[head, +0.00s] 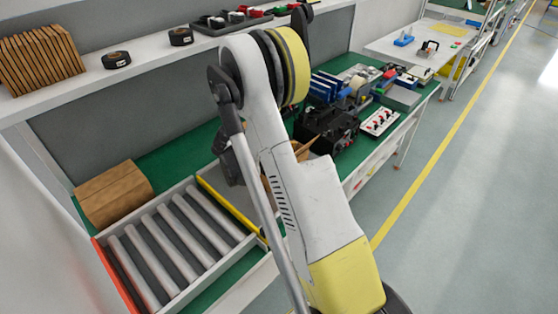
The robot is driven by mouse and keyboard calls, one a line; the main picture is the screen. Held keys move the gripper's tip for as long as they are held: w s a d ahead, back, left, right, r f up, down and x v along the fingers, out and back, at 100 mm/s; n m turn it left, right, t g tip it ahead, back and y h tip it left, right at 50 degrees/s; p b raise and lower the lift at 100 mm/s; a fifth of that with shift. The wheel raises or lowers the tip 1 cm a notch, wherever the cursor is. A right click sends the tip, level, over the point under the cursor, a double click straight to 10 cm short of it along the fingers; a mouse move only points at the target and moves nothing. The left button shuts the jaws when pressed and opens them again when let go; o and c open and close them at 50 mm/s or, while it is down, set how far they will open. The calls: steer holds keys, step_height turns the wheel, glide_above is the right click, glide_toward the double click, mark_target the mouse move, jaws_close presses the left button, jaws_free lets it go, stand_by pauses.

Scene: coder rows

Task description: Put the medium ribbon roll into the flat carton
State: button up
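Two dark rolls lie on the upper shelf, a left roll (116,59) and a right roll (181,36). I cannot tell whether either is the medium ribbon roll. An open brown carton (303,150) on the green bench is mostly hidden behind my arm. Its inside does not show, and I cannot tell whether it is the flat carton. My arm fills the middle of the head view. A dark part beside its white link may be my gripper (233,160), but its fingertips cannot be made out and no held thing is visible.
A closed brown box (113,192) stands at the bench's left, behind a roller conveyor (170,240). Brown boards (42,60) stand on the shelf's left. Black equipment (328,127), blue bins (326,86) and a white switch panel (380,122) crowd the right. The right-hand floor is clear.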

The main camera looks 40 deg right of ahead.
step_height(320, 180, down, 6)
steer(key=shift+f+b, duration=0.15)
steer(key=shift+b, duration=0.9)
steer(key=shift+f, duration=0.15)
steer(key=o, duration=1.2)
steer(key=shift+r, duration=0.2)
